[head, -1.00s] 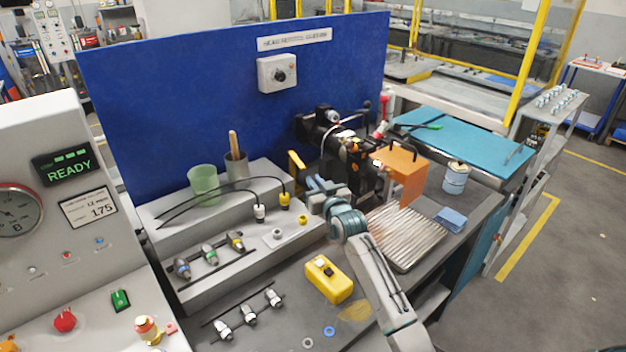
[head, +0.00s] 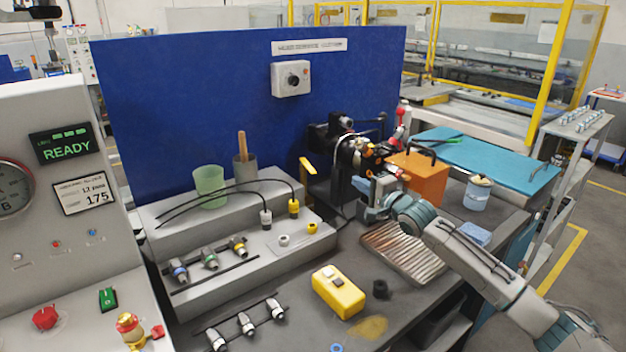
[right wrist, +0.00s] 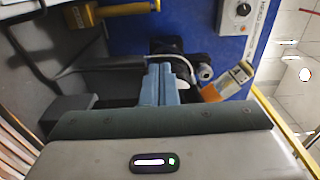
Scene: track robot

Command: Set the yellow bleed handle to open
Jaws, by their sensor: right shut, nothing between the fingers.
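The yellow bleed handle (head: 307,166) is a short bar that slopes down to the right, at the left side of the dark valve assembly (head: 328,150) in front of the blue panel. A yellow bar with a block end (right wrist: 112,11), likely this handle, shows at the top left of the right wrist view. My right gripper (head: 364,193) is to the right of the handle, in front of the assembly and apart from the handle. Its two blue-grey fingers (right wrist: 160,70) are together with nothing between them. The handle's open marking cannot be read. My left gripper is not in view.
An orange box (head: 425,178) stands just right of my gripper, behind the ribbed tray (head: 405,250). A stepped grey block (head: 220,262) with fittings and cables lies left. A yellow box (head: 338,292) sits in front. The blue panel (head: 230,110) closes off the back.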

